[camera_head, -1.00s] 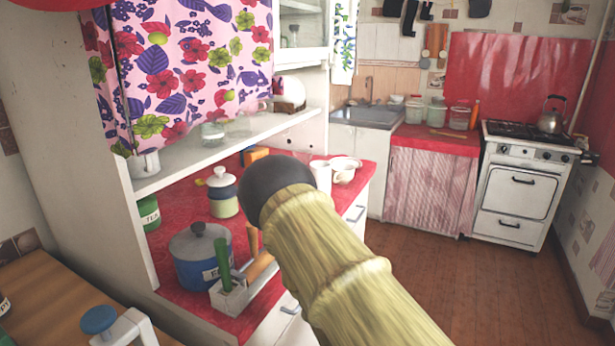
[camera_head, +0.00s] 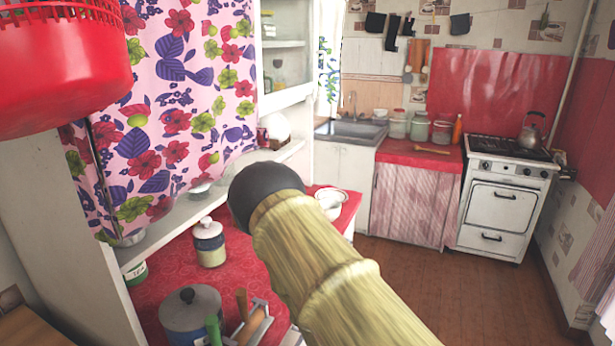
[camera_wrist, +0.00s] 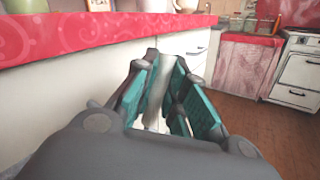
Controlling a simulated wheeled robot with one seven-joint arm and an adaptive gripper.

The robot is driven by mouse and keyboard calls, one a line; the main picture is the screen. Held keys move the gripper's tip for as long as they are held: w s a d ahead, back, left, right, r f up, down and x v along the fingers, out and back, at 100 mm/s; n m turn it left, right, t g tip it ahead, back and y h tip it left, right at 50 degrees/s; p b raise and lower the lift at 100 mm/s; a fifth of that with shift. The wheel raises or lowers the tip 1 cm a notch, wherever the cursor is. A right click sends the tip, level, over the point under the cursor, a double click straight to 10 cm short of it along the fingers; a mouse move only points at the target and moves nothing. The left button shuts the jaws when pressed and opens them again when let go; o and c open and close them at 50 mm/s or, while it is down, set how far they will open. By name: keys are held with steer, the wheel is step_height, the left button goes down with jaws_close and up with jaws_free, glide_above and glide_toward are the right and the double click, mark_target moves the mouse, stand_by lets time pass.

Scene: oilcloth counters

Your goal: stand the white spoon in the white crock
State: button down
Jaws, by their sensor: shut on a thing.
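In the wrist view my gripper (camera_wrist: 166,62) is shut on a pale, slender thing (camera_wrist: 158,90), which looks like the white spoon's handle; its far end is hard to make out. It is held in front of the white cabinet face, below the level of the red counter top. In the head view my arm hides the gripper and spoon. White vessels (camera_head: 331,203) stand on the counter's far end, partly behind my arm. White vessel bases also show at the top edge of the wrist view (camera_wrist: 154,5). I cannot tell which is the white crock.
The red counter (camera_head: 160,285) holds a lidded grey-blue pot (camera_head: 190,312), a lidded jar (camera_head: 209,247) and a tool holder (camera_head: 258,312). A red slotted object (camera_head: 60,75) hangs at upper left. Wooden floor (camera_head: 410,285) is clear toward the stove (camera_head: 505,205).

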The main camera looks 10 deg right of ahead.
steer(key=shift+d+r, duration=0.15)
steer(key=shift+r, duration=0.2)
steer(key=shift+n, duration=0.3)
